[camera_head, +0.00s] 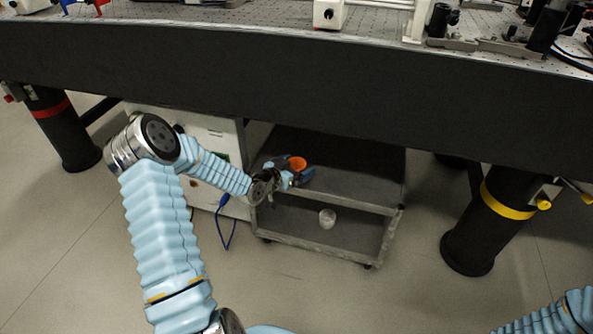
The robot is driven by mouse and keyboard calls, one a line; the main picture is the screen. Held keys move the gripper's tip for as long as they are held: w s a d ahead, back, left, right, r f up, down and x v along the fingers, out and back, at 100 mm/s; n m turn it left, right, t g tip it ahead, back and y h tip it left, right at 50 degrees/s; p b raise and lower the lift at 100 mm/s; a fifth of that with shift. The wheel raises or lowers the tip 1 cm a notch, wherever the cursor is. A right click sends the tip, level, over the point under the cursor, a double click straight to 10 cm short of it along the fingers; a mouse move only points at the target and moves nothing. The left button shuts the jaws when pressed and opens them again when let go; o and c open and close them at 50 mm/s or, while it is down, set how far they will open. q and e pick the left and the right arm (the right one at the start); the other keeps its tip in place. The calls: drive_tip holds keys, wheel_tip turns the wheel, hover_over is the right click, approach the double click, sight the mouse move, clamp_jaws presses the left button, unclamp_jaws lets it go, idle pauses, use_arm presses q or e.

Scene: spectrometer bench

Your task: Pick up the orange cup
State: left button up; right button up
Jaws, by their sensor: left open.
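The orange cup (298,162) is small in the head view. It stands on the upper shelf of a dark grey cart (365,192) under the bench. My left gripper (294,177) is at the cup, just in front of it and below it in the picture. Its jaws are open, and part of the gripper covers the cup's lower side. I cannot tell whether the fingers touch the cup. My right gripper is out of view; only a bit of my right arm shows at the lower right corner.
The thick bench edge (240,75) hangs over the cart. A whitish round object (327,218) lies on the cart's lower shelf. A white cabinet (212,135) with a blue cable (227,238) stands left of the cart. A black bench leg (482,225) stands at right.

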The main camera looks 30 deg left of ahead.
use_arm(q)
drive_tip(key=shift+c, duration=0.4)
drive_tip(key=c, duration=1)
drive_tip(key=shift+o, duration=0.2)
